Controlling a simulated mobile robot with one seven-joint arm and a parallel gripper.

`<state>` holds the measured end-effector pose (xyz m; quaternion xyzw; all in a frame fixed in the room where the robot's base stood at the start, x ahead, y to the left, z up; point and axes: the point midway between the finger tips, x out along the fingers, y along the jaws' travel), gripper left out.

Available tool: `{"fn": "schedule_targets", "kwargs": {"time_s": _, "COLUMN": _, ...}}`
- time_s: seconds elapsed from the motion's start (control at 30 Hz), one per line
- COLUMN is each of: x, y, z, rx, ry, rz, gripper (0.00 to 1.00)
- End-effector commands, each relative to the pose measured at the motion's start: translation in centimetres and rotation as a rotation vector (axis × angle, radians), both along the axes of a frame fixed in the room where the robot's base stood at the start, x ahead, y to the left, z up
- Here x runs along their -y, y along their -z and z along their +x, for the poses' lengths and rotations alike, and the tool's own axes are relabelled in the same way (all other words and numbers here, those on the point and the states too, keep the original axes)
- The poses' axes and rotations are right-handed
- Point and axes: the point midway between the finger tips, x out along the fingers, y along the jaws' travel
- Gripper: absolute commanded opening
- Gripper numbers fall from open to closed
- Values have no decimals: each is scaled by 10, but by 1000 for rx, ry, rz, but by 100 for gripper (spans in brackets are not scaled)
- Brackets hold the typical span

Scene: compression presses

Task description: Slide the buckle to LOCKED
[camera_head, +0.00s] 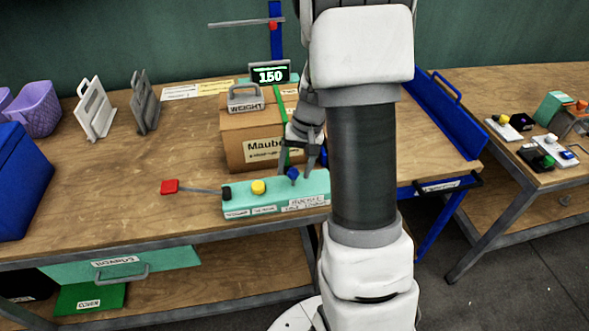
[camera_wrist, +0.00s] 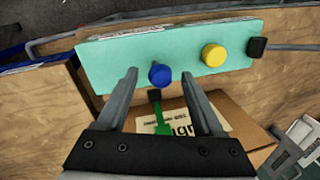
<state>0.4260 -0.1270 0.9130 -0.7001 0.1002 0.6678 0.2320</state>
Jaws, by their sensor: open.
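A teal control panel (camera_head: 275,199) lies along the front edge of the table, below a cardboard box (camera_head: 232,149). A blue knob (camera_head: 293,174) stands at its right part, above a small label that seems to read "BUCKLE"; the finer print is unclear. My gripper (camera_head: 302,168) is open and points down at this knob. In the wrist view the blue knob (camera_wrist: 160,75) sits between the spread fingertips, with gaps on both sides. A green strap (camera_head: 284,130) runs over the box; its end (camera_wrist: 161,125) shows between the fingers. My arm hides part of the panel's right end.
A yellow knob (camera_head: 258,187) and a black block (camera_head: 227,194) share the panel. A red-ended lever (camera_head: 170,186) sticks out left. A grey weight (camera_head: 245,98) sits on the box, before a display (camera_head: 270,74) reading 150. The table's left front is mostly clear.

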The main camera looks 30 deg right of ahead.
Motion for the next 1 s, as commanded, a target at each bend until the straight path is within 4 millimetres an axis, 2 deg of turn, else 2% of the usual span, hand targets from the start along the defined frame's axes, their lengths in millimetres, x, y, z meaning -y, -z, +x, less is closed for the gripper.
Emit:
{"fn": "schedule_targets", "kwargs": {"time_s": 0.3, "x": -1, "y": 3, "z": 0, "rx": -1, "ry": 0, "rz": 0, "gripper": 68}}
{"fn": "schedule_targets", "kwargs": {"time_s": 0.37, "x": -1, "y": 3, "z": 0, "rx": -1, "ry": 0, "rz": 0, "gripper": 60}}
{"fn": "schedule_targets", "kwargs": {"time_s": 0.7, "x": -1, "y": 3, "z": 0, "rx": 0, "ry": 0, "rz": 0, "gripper": 0}}
{"fn": "schedule_targets", "kwargs": {"time_s": 1.0, "x": -1, "y": 3, "z": 0, "rx": 0, "ry": 0, "rz": 0, "gripper": 0}}
